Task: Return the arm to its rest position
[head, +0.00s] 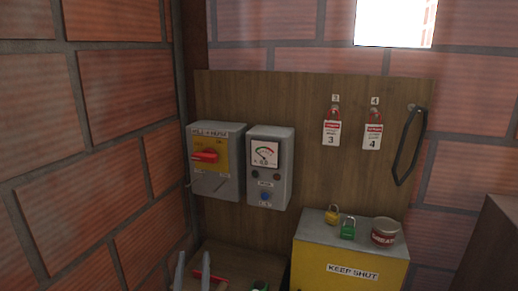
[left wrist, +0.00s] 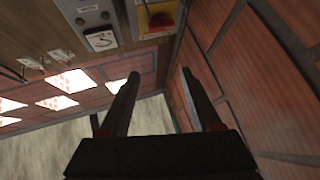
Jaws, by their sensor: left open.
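My left gripper (head: 192,256) shows at the bottom of the head view with its two grey fingers pointing up, below the grey switch box (head: 217,187). In the left wrist view the gripper (left wrist: 160,75) is open, with an empty gap between its two dark fingers. It is apart from the wall boxes. The switch box has a yellow plate and a red handle (head: 205,156); the handle also shows in the left wrist view (left wrist: 161,20). The rest of the left arm is out of the head view. My right gripper is in neither view.
A grey meter box (head: 268,190) hangs beside the switch box on a wooden board (head: 300,100). Two red-and-white tags hang there. A yellow cabinet (head: 350,272) carries two padlocks and a tin (head: 385,232). A brick wall (head: 85,190) stands close on the left.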

